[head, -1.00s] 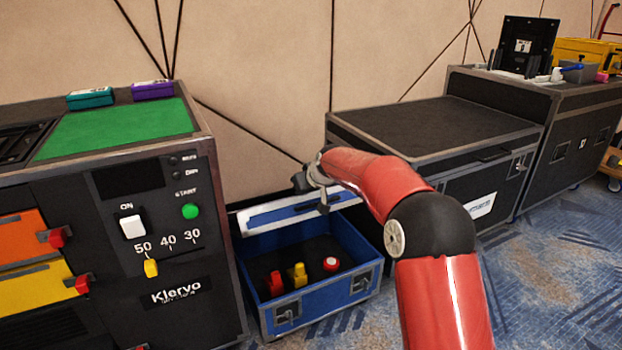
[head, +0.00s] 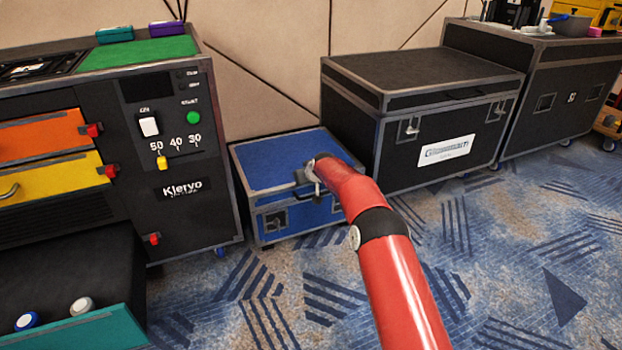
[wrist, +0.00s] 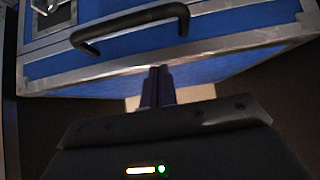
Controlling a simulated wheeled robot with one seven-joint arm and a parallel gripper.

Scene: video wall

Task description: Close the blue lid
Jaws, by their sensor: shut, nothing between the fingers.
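The blue lid (head: 268,165) lies down flat over the blue case (head: 328,212) on the floor, and the case's inside is hidden. I cannot tell whether a thin gap remains at the front seam. My gripper (head: 303,178) is at the lid's front edge, right of its middle, and partly hides it. In the wrist view, the shut, empty fingers (wrist: 159,74) point at a metal-edged blue panel with a black handle (wrist: 135,24). I cannot tell whether they touch it.
A black machine (head: 185,235) with orange and yellow drawers stands left of the case. Its teal drawer (head: 95,325) is pulled out below. A black road case (head: 420,75) stands close on the right. The patterned carpet in front is open.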

